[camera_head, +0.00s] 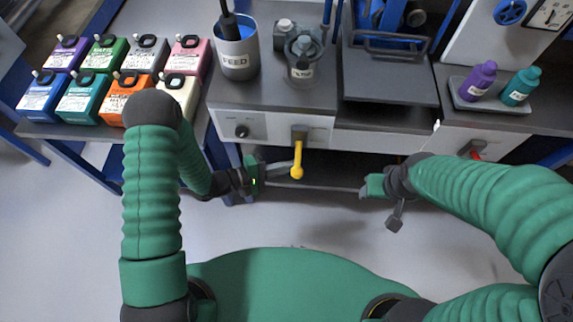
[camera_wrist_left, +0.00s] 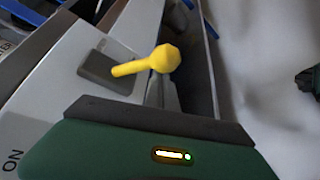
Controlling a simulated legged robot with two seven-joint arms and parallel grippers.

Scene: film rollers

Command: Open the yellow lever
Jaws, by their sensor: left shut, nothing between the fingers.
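The yellow lever (camera_head: 298,158) hangs down from its grey mount on the front panel of the bench, with a round knob at its lower end. My left gripper (camera_head: 290,168) is shut and empty, and its fingertips are at the left side of the knob. In the left wrist view, the yellow lever (camera_wrist_left: 150,64) sticks out from the panel, and the tips of my left gripper (camera_wrist_left: 161,92) are right by the knob. I cannot tell whether they touch it. My right gripper (camera_head: 368,188) is in front of the bench to the right, apart from the lever; its fingers are unclear.
A black knob (camera_head: 241,131) is on the panel left of the lever, and a red lever (camera_head: 476,152) is at the right. A FEED container (camera_head: 237,55) and a glass jar (camera_head: 303,62) stand on the bench top. Coloured jugs (camera_head: 84,95) fill the left table. The floor in front is clear.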

